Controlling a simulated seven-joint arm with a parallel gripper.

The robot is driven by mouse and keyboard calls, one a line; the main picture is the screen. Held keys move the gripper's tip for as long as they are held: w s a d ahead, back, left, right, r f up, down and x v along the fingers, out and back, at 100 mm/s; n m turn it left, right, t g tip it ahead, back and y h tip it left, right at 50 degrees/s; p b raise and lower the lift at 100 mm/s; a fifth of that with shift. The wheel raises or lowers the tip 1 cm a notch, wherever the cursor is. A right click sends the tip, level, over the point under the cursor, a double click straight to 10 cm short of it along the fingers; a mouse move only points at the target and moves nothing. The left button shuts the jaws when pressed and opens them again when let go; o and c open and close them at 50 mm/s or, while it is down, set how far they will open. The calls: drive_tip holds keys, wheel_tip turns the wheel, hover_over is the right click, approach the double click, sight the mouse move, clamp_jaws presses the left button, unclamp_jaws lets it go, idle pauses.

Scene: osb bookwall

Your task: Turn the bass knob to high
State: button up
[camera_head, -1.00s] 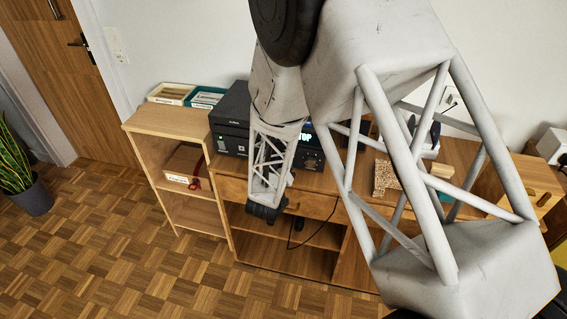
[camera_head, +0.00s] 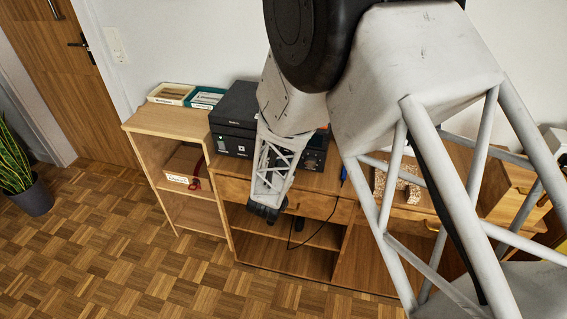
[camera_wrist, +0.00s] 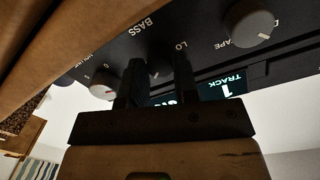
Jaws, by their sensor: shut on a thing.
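The black stereo (camera_head: 232,118) stands on the wooden desk, partly hidden behind my arm in the head view. Its front panel (camera_wrist: 205,47) fills the upper part of the wrist view, with the labels BASS and LO appearing upside down. My gripper (camera_wrist: 158,70) has its two dark fingers at the panel, just below the BASS label in the picture. It is shut on the bass knob, which is mostly hidden between the fingers, so its pointer cannot be read. My fingers are hidden in the head view.
A grey knob (camera_wrist: 103,89) is left of my fingers, and another (camera_wrist: 254,29) beside the TAPE label is to the right. A lit display (camera_wrist: 222,88) is near the right finger. The shelf (camera_head: 170,122) holds two trays. Parquet floor in front is clear.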

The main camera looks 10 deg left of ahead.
drive_tip(key=m, duration=0.6)
drive_tip(key=shift+m+y, duration=0.3)
drive_tip(key=shift+m, duration=0.1)
idle(0.3)
drive_tip(key=o, duration=0.9)
drive_tip(key=shift+o, duration=0.2)
drive_tip(key=shift+s, duration=0.15)
drive_tip(key=s, duration=0.7)
drive_tip(key=shift+s+r, duration=0.2)
drive_tip(key=shift+s, duration=0.05)
drive_tip(key=shift+d+r, duration=0.1)
